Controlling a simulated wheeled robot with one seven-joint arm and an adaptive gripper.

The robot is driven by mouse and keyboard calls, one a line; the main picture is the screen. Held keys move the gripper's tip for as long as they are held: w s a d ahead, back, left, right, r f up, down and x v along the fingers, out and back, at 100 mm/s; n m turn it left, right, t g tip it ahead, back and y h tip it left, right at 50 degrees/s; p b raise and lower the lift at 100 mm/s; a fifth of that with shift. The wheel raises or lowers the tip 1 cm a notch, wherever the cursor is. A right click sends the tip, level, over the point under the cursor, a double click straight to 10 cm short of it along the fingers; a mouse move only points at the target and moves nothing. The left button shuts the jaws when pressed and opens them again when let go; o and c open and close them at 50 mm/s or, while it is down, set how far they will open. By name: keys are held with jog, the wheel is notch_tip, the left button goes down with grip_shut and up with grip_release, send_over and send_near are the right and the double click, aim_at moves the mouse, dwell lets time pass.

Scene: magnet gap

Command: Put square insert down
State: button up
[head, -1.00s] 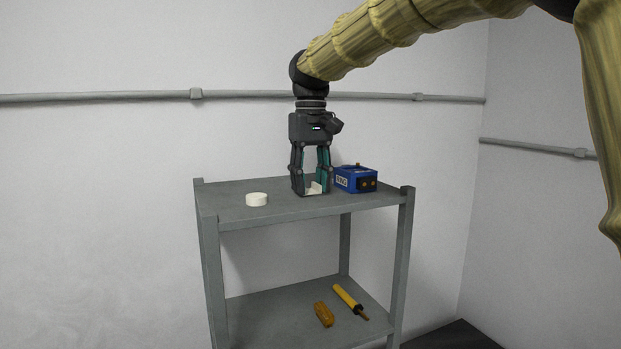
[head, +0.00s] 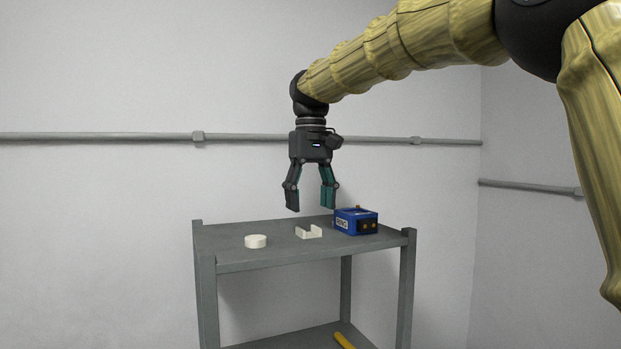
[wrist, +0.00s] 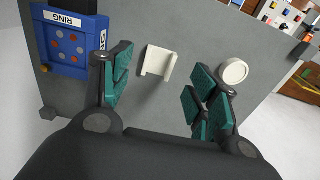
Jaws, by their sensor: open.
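The square insert looks like a white U-shaped piece (head: 309,232) lying on the top shelf of the grey rack (head: 280,259). It also shows in the wrist view (wrist: 157,64), between and beyond the fingers. My gripper (head: 311,205) is open and empty, above the shelf and clear of the piece. In the wrist view the gripper (wrist: 160,97) has its teal finger pads wide apart with nothing between them.
A white round piece (head: 256,241) lies to the left on the shelf. A blue box (head: 356,221) labelled RING stands to the right. A yellow tool (head: 344,341) lies on the lower shelf. A grey pipe (head: 100,138) runs along the back wall.

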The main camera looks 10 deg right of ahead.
notch_tip(320, 180, up, 7)
jog(key=b, duration=0.1)
jog(key=shift+b, duration=0.3)
